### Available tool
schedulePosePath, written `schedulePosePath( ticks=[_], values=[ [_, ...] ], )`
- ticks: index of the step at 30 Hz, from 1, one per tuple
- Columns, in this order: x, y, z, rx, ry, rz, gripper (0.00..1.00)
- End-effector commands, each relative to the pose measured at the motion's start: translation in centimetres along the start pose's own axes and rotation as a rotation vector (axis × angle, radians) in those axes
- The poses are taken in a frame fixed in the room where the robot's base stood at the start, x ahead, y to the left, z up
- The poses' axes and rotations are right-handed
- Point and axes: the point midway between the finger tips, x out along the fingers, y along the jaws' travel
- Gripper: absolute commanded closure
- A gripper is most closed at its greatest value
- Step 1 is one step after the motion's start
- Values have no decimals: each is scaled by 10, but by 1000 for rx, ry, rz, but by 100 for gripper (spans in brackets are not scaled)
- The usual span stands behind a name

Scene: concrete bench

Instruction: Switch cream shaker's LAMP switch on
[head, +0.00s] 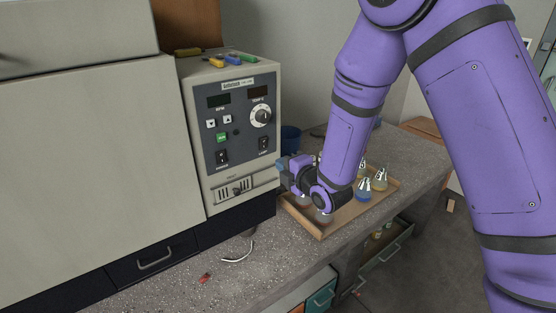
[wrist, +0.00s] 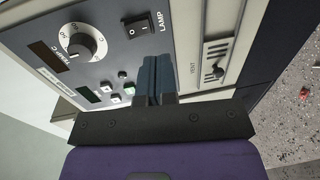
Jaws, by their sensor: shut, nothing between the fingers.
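The cream shaker (head: 190,120) stands at the left of the bench with its dark control panel facing out. Its LAMP switch (head: 264,144) is a black rocker at the lower right of the panel. In the wrist view the LAMP switch (wrist: 138,27) shows close up with its white label; I cannot tell which side is pressed. My gripper (head: 282,165) is shut and empty, close in front of the panel's right edge. In the wrist view its blue-grey fingertips (wrist: 157,66) are just below the switch and look apart from it.
The POWER switch (head: 222,157), a dial (head: 261,116) and small buttons share the panel. A vent slider (head: 236,190) lies below. A wooden tray (head: 320,231) with several flasks stands under my arm. Front bench space is mostly clear.

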Motion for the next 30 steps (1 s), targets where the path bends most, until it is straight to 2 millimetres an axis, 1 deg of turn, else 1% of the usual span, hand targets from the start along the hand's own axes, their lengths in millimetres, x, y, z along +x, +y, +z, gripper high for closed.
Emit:
schedulePosePath(
  ticks=[7, 12, 17, 26, 30],
  values=[
    [-38, -10, 0, 0, 0, -3, 100],
    [-56, -15, 0, 0, 0, -2, 100],
    [-62, -16, 0, 0, 0, -1, 100],
    [-63, -16, 0, 0, 0, 0, 100],
    [-64, -8, 6, 29, -17, -14, 100]
  ],
)
